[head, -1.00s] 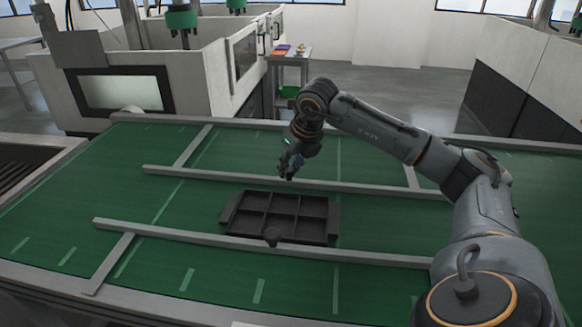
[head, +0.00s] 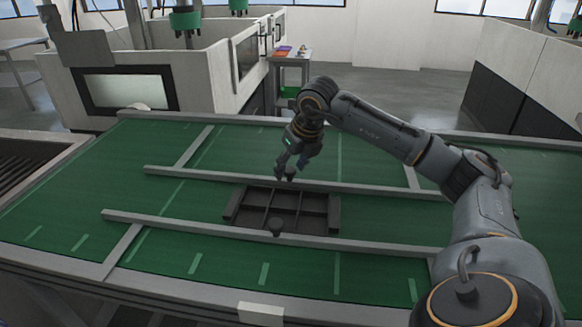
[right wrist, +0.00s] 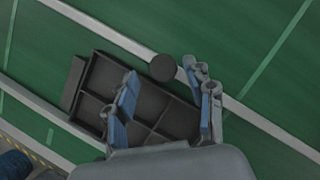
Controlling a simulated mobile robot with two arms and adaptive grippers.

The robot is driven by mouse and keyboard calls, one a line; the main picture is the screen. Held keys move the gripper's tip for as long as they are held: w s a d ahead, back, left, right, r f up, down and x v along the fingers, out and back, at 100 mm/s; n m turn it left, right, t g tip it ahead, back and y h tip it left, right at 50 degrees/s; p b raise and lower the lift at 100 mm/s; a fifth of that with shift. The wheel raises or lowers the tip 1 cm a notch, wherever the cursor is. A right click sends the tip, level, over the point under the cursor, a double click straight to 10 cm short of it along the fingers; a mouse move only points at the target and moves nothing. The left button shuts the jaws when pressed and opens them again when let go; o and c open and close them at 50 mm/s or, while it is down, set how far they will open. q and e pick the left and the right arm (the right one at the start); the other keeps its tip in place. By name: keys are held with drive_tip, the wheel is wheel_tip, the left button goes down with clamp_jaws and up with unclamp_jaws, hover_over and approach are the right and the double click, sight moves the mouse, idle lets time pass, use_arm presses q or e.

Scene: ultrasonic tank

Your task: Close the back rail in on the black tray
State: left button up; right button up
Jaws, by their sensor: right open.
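The black tray (head: 268,210), divided into several compartments, lies on the green belt between two grey rails. The back rail (head: 215,177) runs along its far side; a narrow strip of green shows between them in the right wrist view, where the rail (right wrist: 95,28) is above the tray (right wrist: 92,75). A dark round knob (right wrist: 162,67) is at that rail. My left gripper is not in view.
Green belt (head: 70,200) is clear to the left. Grey cross bars (head: 124,245) join the rails at the left. A white machine (head: 185,100) stands behind the belt, and a small cart (head: 290,75) is farther back.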

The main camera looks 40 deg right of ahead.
drive_tip(key=v, duration=1.1)
drive_tip(key=shift+s+r, duration=0.2)
drive_tip(key=shift+r, duration=0.05)
